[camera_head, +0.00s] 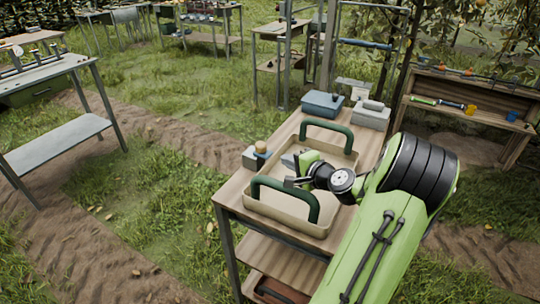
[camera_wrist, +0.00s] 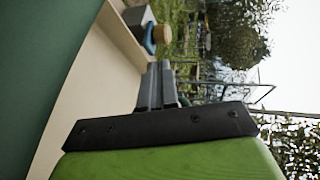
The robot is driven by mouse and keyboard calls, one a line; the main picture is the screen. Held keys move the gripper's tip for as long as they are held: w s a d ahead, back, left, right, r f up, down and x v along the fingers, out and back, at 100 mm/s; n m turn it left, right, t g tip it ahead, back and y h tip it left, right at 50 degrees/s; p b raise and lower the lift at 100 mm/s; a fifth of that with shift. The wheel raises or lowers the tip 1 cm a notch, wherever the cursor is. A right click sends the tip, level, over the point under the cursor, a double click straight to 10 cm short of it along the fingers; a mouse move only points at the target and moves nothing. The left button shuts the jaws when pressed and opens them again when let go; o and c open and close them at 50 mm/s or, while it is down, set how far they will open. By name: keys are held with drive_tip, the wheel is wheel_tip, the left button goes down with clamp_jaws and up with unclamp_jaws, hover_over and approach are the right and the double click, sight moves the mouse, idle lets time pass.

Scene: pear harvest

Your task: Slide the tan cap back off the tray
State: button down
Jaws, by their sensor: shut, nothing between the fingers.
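The beige tray (camera_head: 318,229) with two dark green arched handles lies on the wooden table. The tan cap (camera_head: 261,146) is a small round piece on a blue and grey block (camera_head: 251,159) by the tray's left rim. It appears just outside that rim. In the wrist view the tan cap (camera_wrist: 161,34) shows beyond the fingertips, beside the blue piece, past the pale tray wall (camera_wrist: 122,38). My gripper (camera_head: 291,182) is shut and empty over the tray, between the handles, pointing left. Its closed fingers also show in the wrist view (camera_wrist: 158,70), apart from the cap.
A blue-grey box (camera_head: 322,104) and a light grey box (camera_head: 371,115) stand at the table's back end. The green handles (camera_head: 287,197) rise close on both sides of my gripper. Grass and soil lie left of the table.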

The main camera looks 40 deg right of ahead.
drive_tip(key=b, duration=0.1)
approach(257, 147)
drive_tip(key=w+d+f, duration=0.1)
drive_tip(key=w, duration=0.2)
drive_tip(key=w+d+f, duration=0.1)
drive_tip(key=shift+w+d+f, duration=0.25)
drive_tip(key=shift+d+f, duration=0.1)
drive_tip(key=shift+f, duration=0.05)
drive_tip(key=w, duration=0.2)
drive_tip(key=w+a+p, duration=0.1)
drive_tip(key=shift+w+a+r, duration=0.1)
drive_tip(key=shift+w, duration=0.3)
